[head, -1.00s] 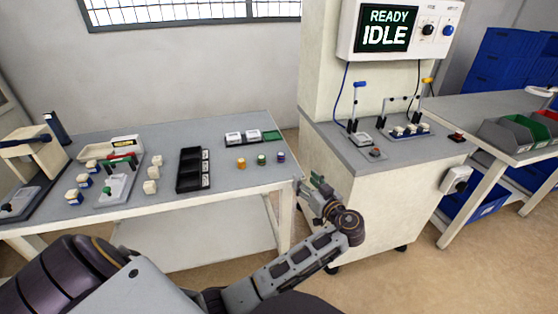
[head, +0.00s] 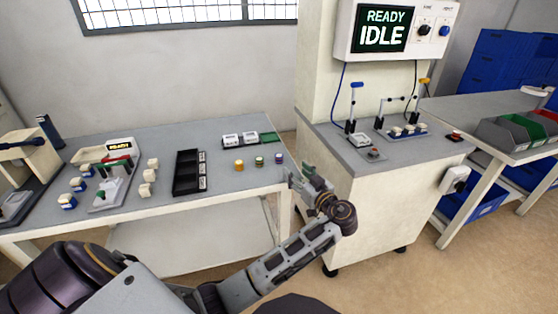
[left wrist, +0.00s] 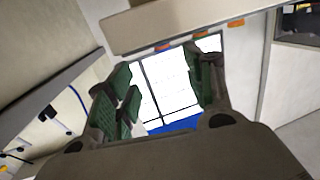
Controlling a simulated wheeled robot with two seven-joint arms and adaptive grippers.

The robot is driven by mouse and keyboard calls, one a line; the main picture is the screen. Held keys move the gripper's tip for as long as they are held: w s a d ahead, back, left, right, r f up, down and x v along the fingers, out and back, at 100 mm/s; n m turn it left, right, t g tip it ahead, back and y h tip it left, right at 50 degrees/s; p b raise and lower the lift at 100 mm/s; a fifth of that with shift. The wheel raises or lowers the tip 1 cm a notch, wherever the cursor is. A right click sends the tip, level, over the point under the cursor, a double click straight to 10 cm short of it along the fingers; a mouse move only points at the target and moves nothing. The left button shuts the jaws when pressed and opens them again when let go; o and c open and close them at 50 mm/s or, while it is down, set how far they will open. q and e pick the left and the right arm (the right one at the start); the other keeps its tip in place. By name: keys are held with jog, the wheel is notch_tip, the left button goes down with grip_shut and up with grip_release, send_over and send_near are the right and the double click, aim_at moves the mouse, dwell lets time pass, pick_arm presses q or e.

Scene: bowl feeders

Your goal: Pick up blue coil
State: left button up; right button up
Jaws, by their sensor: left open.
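Three small coils stand in a row near the right end of the grey table. The right one is violet-blue (head: 279,158), the only bluish coil there. A green coil (head: 259,161) stands in the middle and an orange-yellow coil (head: 239,165) on the left. My left gripper (head: 306,178) is just off the table's right end, to the right of the violet-blue coil and apart from it. In the left wrist view its green-padded fingers (left wrist: 165,78) are spread with nothing between them. No coil is clear in that view. My right gripper is not in view.
The table's right edge (head: 287,186) is close to my left gripper. A black tray (head: 187,185) and a white-and-green fixture (head: 246,138) stand near the coils. A cream cabinet (head: 385,205) with levers on top stands close on the right.

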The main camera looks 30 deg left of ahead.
aim_at(281, 158)
pick_arm(q)
jog(key=x, duration=0.4)
jog(key=shift+w+a+b, duration=0.1)
jog(key=shift+a+b, duration=0.1)
jog(key=shift+b, duration=0.1)
jog(key=shift+w+a, duration=0.25)
jog(key=shift+a, duration=0.1)
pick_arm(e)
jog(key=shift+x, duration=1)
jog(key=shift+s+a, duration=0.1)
pick_arm(q)
jog(key=shift+a, duration=0.1)
jog(key=shift+w+a, duration=0.2)
jog(key=shift+a, duration=0.3)
jog(key=b+x, duration=0.1)
jog(key=x, duration=0.1)
jog(key=shift+a, duration=0.4)
jog(key=shift+w+a, duration=0.4)
jog(key=shift+a, duration=0.15)
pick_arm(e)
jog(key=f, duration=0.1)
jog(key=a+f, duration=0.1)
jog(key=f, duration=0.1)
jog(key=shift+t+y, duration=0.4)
